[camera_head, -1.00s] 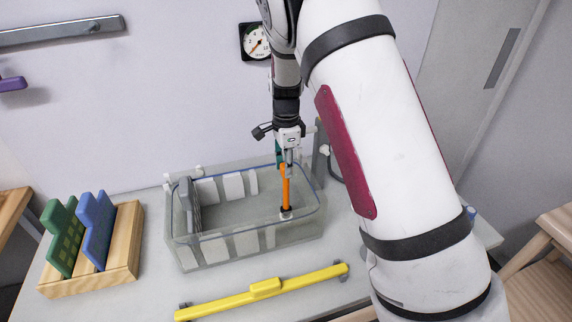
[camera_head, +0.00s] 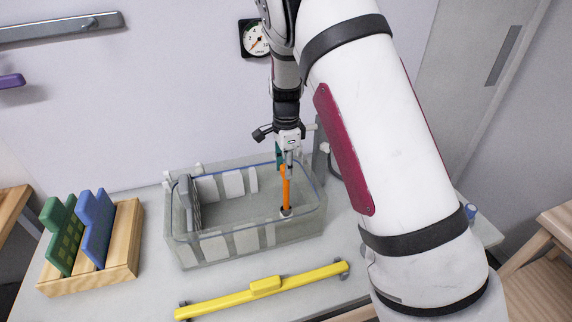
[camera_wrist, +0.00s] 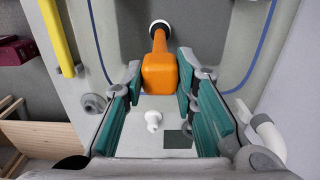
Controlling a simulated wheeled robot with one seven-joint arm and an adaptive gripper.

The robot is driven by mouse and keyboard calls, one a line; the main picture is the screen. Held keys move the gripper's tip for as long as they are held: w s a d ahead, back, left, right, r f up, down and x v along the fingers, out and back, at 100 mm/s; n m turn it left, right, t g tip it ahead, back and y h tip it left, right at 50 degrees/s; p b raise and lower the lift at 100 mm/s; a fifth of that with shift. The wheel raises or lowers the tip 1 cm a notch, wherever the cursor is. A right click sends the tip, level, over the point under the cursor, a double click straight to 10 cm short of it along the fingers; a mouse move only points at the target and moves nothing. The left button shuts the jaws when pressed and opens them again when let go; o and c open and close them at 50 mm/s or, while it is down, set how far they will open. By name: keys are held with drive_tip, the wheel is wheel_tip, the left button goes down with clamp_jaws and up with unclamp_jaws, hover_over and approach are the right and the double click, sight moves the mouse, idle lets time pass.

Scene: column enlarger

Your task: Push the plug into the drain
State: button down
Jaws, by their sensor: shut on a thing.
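The plug is an orange rod with a block-shaped handle (camera_wrist: 160,75) and a pale round foot (camera_wrist: 160,24). In the head view the orange rod (camera_head: 286,192) stands nearly upright inside the clear tank (camera_head: 205,252), towards its right end. My gripper (camera_wrist: 158,80) points down from above. Its teal fingers are shut on the orange handle from both sides. The foot is at the tank floor, where the drain is covered from view. I cannot tell how deep the plug sits in the drain.
A yellow bar (camera_head: 262,290) lies in front of the tank. A wooden rack (camera_head: 125,250) with green and blue boards stands to the left. A dial gauge (camera_head: 256,40) is on the wall behind. The tank walls surround the plug closely on the right.

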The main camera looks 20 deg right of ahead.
drive_tip(key=shift+f, duration=0.6)
drive_tip(key=c, duration=1.2)
unclamp_jaws()
drive_tip(key=shift+r+p, duration=0.55)
drive_tip(key=shift+r, duration=3.45)
